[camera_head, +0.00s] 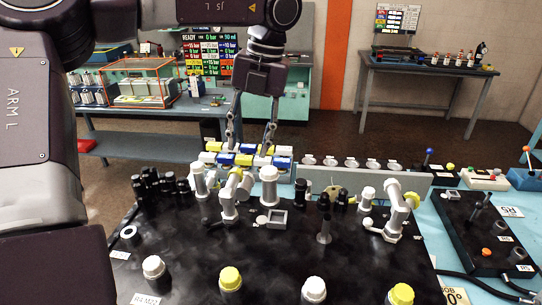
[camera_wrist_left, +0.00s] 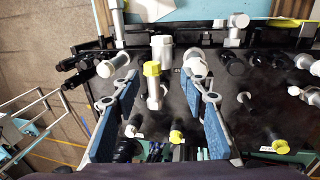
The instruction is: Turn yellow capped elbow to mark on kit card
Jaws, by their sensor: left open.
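A grey elbow with a yellow cap (camera_head: 232,190) stands towards the back of the black board (camera_head: 270,243). A second yellow-capped elbow (camera_head: 397,214) stands further right. My left gripper (camera_head: 250,146) is open and points down, above and slightly behind the first elbow. In the left wrist view a yellow-capped grey fitting (camera_wrist_left: 153,85) shows between the spread blue fingers of my left gripper (camera_wrist_left: 164,100), with nothing gripped. I cannot tell whether it is touched. A white card ending in "0°" (camera_head: 374,293) is partly cut off at the bottom edge. My right gripper is not visible.
White- and yellow-capped posts (camera_head: 153,267) line the board's front. Dark fittings (camera_head: 158,186) crowd the back left. A grey rack (camera_head: 365,177) and blue, white and yellow blocks (camera_head: 245,158) stand behind. A black panel (camera_head: 484,233) lies at the right.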

